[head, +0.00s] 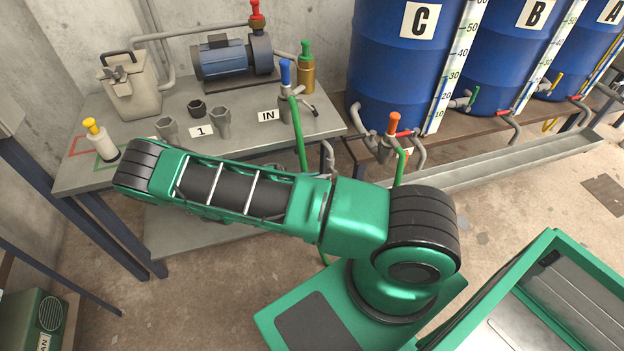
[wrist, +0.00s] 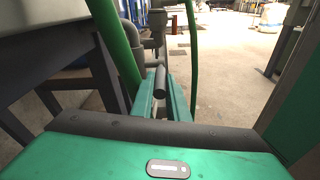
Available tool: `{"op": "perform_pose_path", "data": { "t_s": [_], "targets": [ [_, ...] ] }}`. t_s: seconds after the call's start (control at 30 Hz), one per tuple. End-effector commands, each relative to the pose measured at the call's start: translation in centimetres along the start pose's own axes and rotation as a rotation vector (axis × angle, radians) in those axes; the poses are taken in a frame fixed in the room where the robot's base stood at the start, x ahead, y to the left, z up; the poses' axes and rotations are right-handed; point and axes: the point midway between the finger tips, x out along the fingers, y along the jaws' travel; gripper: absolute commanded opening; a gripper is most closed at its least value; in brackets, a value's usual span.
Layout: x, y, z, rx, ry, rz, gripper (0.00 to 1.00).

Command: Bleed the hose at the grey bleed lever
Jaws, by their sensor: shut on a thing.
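In the wrist view my gripper (wrist: 163,76) is shut on a dark grey rounded bar, which I take for the grey bleed lever (wrist: 160,84). The bar lies between the green fingers and points toward the camera. How far it is turned cannot be told. A thick green hose (wrist: 121,55) runs down just left of the fingers, and a thinner green line (wrist: 193,50) hangs to their right. In the head view the green hose (head: 299,130) drops from the blue-capped fitting (head: 286,75) marked IN. There my own arm hides the gripper and the lever.
The grey bench (head: 325,122) stands close on the left, its legs (wrist: 100,75) near the gripper. It holds a pump (head: 225,57), a grey canister (head: 130,88), sockets and a yellow-capped bottle (head: 100,140). Blue drums (head: 400,70) and a metal trough (head: 500,165) stand to the right.

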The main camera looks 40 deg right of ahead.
Motion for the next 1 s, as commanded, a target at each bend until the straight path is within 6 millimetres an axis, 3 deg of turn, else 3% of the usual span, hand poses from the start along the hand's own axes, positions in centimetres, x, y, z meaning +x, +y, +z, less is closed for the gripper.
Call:
{"op": "perform_pose_path", "data": {
  "t_s": [0.27, 0.3, 0.37, 0.73, 1.0],
  "targets": [
    [-0.3, -0.2, -0.4, -0.009, 0.009, 0.002, 0.0],
    [-0.3, -0.2, -0.5, -0.009, 0.009, 0.002, 0.19],
    [-0.3, -0.2, -0.4, -0.01, 0.009, 0.002, 0.33],
    [-0.4, -0.1, -0.2, -0.005, 0.004, 0.001, 0.33],
    [-4.5, -0.1, -0.3, -0.004, 0.006, 0.006, 0.33]
  ]
}}
